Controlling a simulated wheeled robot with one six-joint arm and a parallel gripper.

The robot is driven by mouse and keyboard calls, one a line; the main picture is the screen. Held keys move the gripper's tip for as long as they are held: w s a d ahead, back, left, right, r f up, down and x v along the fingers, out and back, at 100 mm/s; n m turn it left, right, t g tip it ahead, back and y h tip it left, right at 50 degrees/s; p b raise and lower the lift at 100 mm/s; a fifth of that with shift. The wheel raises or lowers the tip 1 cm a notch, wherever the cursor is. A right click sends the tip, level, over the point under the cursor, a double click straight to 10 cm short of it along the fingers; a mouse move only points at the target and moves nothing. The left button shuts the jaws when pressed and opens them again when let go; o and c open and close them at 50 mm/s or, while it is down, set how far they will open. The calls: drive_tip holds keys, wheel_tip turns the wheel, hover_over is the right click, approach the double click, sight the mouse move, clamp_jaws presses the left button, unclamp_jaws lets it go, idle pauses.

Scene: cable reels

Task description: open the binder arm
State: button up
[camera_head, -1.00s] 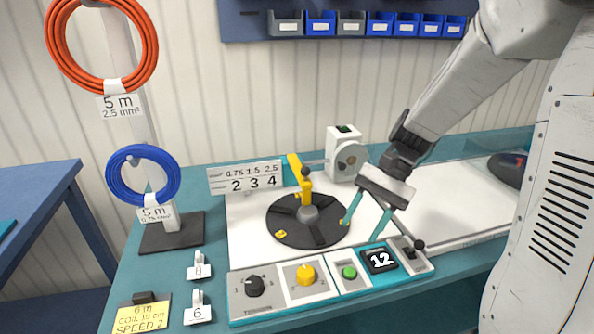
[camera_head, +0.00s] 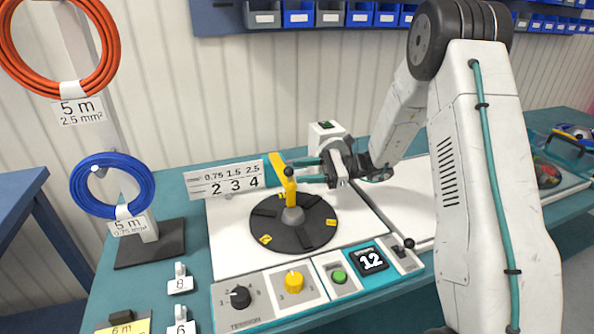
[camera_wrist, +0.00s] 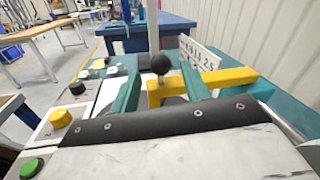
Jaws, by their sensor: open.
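The yellow binder arm (camera_head: 281,170) stands up from the black turntable (camera_head: 262,226), with a black ball knob (camera_head: 289,172) on it. My gripper (camera_head: 302,171) is open and comes in level from the right, its teal fingers close to the knob. In the wrist view, the yellow arm (camera_wrist: 230,77) runs across beyond my gripper (camera_wrist: 162,84), and the black knob (camera_wrist: 161,64) shows between the two fingers. No grip on the knob shows. Whether the fingers touch it I cannot tell.
A number plate (camera_head: 224,180) stands behind left. A white device (camera_head: 328,135) stands behind my gripper. A blue cable coil (camera_head: 76,184) hangs at left.

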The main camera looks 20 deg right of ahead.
sight(288, 172)
drive_tip(key=shift+w+a, duration=0.25)
drive_tip(key=shift+a, duration=0.9)
drive_tip(key=shift+w+a, duration=0.25)
drive_tip(key=shift+a, duration=0.85)
drive_tip(key=shift+c, duration=0.3)
